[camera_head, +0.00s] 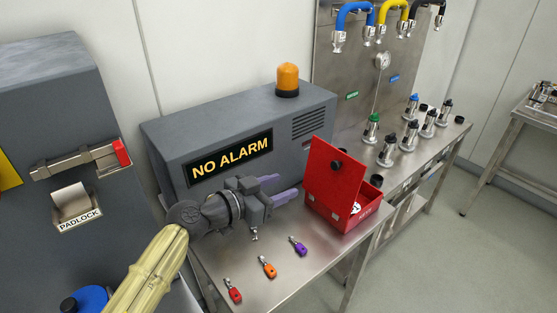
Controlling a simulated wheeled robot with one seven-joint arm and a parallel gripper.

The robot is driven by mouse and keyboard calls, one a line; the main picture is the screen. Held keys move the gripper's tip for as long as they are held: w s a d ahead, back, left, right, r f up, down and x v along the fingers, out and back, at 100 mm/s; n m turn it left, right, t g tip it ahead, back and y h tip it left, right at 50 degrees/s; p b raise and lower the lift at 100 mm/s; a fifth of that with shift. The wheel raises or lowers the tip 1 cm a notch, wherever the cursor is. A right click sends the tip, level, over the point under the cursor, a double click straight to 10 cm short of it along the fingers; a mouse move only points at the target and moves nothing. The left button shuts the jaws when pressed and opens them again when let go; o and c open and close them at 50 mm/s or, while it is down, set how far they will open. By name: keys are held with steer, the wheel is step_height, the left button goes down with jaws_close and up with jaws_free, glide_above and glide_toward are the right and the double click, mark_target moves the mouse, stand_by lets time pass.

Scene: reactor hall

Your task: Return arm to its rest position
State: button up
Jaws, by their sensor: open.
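My gripper (279,188) is at the end of my arm, which enters from the bottom left in a pale yellow sleeve. Its two purple-grey fingers are apart and point right, with nothing seen between them. It is above the steel table (268,291), in front of the grey box (235,130) that reads "NO ALARM". The red box (341,191) with its lid raised stands just right of the fingertips.
Red (233,291), orange (268,267) and purple (298,246) padlock-like items lie on the table below my gripper. An orange beacon (287,79) tops the alarm box. A grey cabinet (62,115) with a "PADLOCK" label stands left. Several metal fittings stand at the right. Floor is clear at far right.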

steer(key=shift+d, duration=0.1)
steer(key=s+d+f+n+g+y, duration=0.1)
steer(key=s+d+f+g+y, duration=0.15)
steer(key=d+f+g, duration=0.95)
steer(key=s+d+f+n+t+y+p, duration=0.1)
steer(key=s+d+f+n+y+p, duration=0.1)
steer(key=s+d+f+y, duration=0.4)
steer(key=s+a+r+n+t+y, duration=0.2)
steer(key=s+r+n+t+y, duration=0.1)
steer(key=r+n, duration=0.4)
steer(key=shift+s+a+r+t+y+p, duration=0.2)
steer(key=shift+a+r+t+y+p, duration=0.1)
steer(key=shift+r+y+p, duration=0.25)
